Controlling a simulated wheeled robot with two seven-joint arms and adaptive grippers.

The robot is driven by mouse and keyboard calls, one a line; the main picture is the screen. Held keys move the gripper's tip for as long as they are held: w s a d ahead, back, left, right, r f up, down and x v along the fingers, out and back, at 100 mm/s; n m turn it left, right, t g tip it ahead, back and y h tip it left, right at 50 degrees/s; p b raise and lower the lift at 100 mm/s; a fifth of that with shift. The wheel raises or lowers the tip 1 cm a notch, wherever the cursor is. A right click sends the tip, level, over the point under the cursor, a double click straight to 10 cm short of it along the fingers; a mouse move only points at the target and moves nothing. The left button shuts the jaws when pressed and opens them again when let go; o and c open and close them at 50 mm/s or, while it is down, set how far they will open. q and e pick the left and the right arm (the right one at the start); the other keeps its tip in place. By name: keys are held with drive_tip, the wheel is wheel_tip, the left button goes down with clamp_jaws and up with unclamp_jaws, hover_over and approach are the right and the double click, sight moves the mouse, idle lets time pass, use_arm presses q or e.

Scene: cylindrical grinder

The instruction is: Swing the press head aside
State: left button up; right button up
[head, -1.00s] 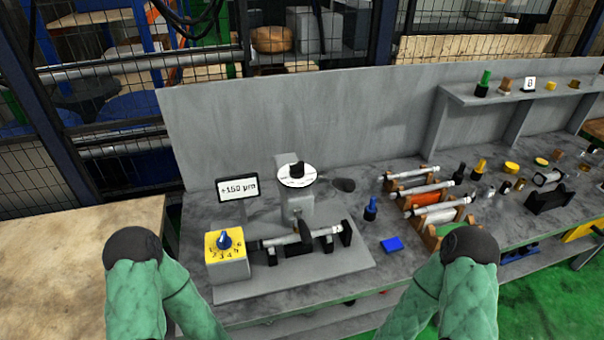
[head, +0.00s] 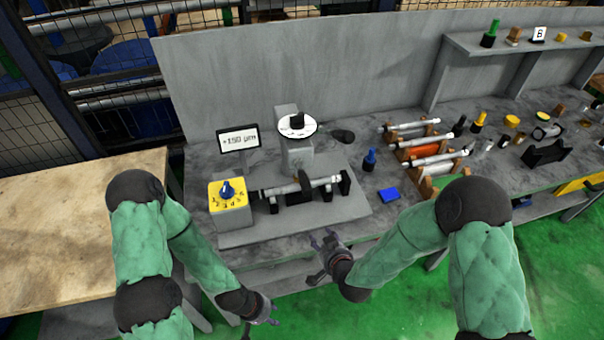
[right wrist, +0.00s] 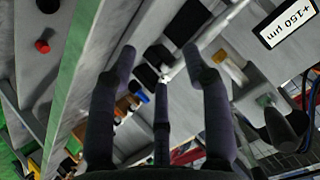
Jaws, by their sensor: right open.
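No part is clearly marked as a press head. A grey column (head: 297,155) on the grinder's grey base plate (head: 258,231) carries a white dial with a black knob (head: 297,122). A shaft (head: 318,183) lies across black supports in front of it. My right gripper (head: 326,242) is open and empty at the bench's front edge, below and in front of the base plate. Its fingers (right wrist: 165,65) show spread in the right wrist view. My left gripper (head: 258,320) is low, in front of the bench; its finger state is unclear.
A grey box with a yellow dial (head: 229,199) stands left of the shaft, below a "+150 µm" display (head: 238,140). A wooden table (head: 70,235) is at the left.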

sight(302, 178)
drive_tip(key=a+r+t, duration=0.1)
drive_tip(key=r+t, duration=0.1)
drive_tip(key=r, duration=0.3)
drive_tip(key=w+a+r+t+p, duration=0.1)
drive_tip(key=r+t, duration=0.1)
drive_tip(key=r, duration=0.3)
drive_tip(key=a+r+t+y, duration=0.1)
drive_tip(key=r+t, duration=0.1)
drive_tip(key=r, duration=0.3)
drive_tip(key=shift+w+a+r+t, duration=0.15)
drive_tip(key=shift+a+r+t, duration=0.15)
drive_tip(key=shift+r, duration=0.05)
drive_tip(key=x, duration=1)
drive_tip(key=shift+w, duration=0.35)
drive_tip(key=c, duration=0.9)
drive_tip(key=shift+s+f, duration=0.1)
clamp_jaws()
